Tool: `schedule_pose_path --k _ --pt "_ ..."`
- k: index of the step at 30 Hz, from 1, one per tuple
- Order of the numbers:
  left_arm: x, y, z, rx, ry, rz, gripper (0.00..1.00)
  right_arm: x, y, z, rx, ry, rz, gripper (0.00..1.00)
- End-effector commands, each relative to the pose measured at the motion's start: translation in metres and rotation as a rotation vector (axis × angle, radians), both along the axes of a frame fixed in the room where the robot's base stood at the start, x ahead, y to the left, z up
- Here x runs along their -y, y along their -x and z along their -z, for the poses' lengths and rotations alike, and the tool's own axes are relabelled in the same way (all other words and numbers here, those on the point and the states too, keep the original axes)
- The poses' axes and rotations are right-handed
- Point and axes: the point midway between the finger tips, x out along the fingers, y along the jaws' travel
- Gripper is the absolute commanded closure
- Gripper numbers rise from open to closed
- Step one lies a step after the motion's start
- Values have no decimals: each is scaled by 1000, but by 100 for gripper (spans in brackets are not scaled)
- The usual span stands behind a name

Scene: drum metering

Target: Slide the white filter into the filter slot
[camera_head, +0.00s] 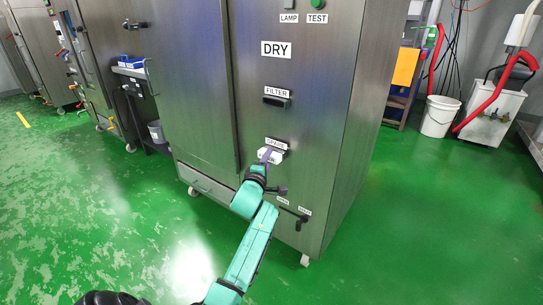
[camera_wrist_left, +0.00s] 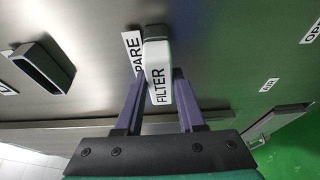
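The white filter (camera_head: 270,155) sits at the spare holder, below the SPARE label, on the front of the steel cabinet. In the left wrist view the filter (camera_wrist_left: 158,80) bears the word FILTER, and its far end is at the dark holder. My left gripper (camera_head: 263,164) reaches up to it from below. In the left wrist view its two purple fingers (camera_wrist_left: 160,88) lie along both sides of the filter and appear to touch it. The dark filter slot (camera_head: 276,102), under the FILTER label, is above the filter and looks empty; it also shows in the left wrist view (camera_wrist_left: 42,66).
A lever handle (camera_head: 295,214) projects from the cabinet (camera_head: 340,130) at the lower right of my left gripper. A drawer (camera_head: 208,187) is low on the left. Green floor is open right of the cabinet. A white bucket (camera_head: 438,118) stands farther back.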

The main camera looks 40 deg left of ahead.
Motion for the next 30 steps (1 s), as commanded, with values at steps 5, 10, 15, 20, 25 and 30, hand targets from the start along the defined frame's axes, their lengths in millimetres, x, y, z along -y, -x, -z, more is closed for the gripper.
schedule_pose_path --k 5,10,15,20,25,30 --pt "0 0 -1 1 0 0 100 0 0 0 0 0 0 43" --pt "1 3 -2 1 1 1 100 0 0 -5 -1 1 0 43" --pt "1 9 -2 -1 0 1 100 0 0 -11 -1 1 0 43" --pt "1 16 -2 1 0 1 100 0 0 -16 -1 1 0 43" --pt "1 22 -2 1 1 0 100 0 0 -21 -1 1 0 43" --pt "1 28 -2 1 1 1 100 0 0 -27 -1 1 0 43"
